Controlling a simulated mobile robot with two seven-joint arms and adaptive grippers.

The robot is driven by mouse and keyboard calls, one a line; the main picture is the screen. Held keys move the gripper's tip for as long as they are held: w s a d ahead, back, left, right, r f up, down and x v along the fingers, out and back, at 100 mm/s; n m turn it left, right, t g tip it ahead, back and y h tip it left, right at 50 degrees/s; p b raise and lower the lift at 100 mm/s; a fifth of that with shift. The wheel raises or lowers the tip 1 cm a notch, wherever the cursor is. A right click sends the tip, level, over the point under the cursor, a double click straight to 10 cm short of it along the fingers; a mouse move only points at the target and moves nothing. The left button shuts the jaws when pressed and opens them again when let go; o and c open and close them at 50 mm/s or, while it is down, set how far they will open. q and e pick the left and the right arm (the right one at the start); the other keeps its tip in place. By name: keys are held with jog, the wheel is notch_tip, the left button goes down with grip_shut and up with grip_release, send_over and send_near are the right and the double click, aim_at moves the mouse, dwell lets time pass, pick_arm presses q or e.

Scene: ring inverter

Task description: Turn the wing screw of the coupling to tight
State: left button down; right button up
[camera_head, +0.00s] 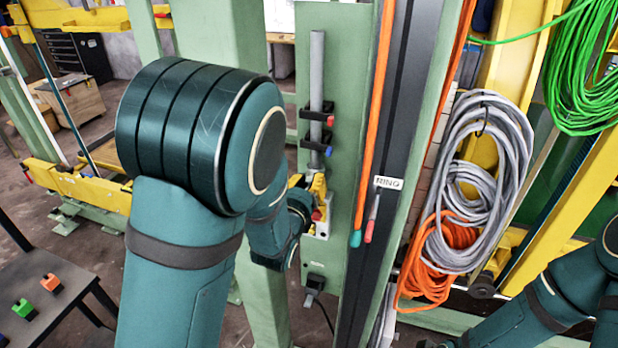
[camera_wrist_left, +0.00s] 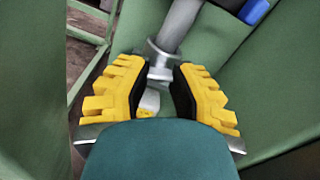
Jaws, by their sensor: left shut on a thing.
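My left gripper (camera_head: 317,188) is at the green post, below the grey pipe, partly hidden behind my left arm. In the left wrist view its yellow-and-black fingers (camera_wrist_left: 157,84) stand on both sides of the metal coupling (camera_wrist_left: 162,58) at the pipe's lower end. The gripper is shut on the wing screw, a small metal part (camera_wrist_left: 160,73) between the fingertips. The screw's wings and its angle are too small to make out. A whitish piece with a yellow spot (camera_wrist_left: 148,103) shows between the fingers. My right gripper is out of view.
The grey pipe (camera_head: 317,70) is held by black clamps with a red knob (camera_head: 330,121) and a blue knob (camera_head: 328,152). Orange and grey cable coils (camera_head: 478,170) hang to the right. A dark table (camera_head: 70,290) with small coloured blocks stands at lower left.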

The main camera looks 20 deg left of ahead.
pick_arm(q)
jog(key=shift+d+m+p, duration=0.1)
jog(key=shift+m+p, duration=0.35)
jog(key=shift+m, duration=0.95)
jog(key=shift+f, duration=0.1)
jog(key=c, duration=0.7)
grip_release()
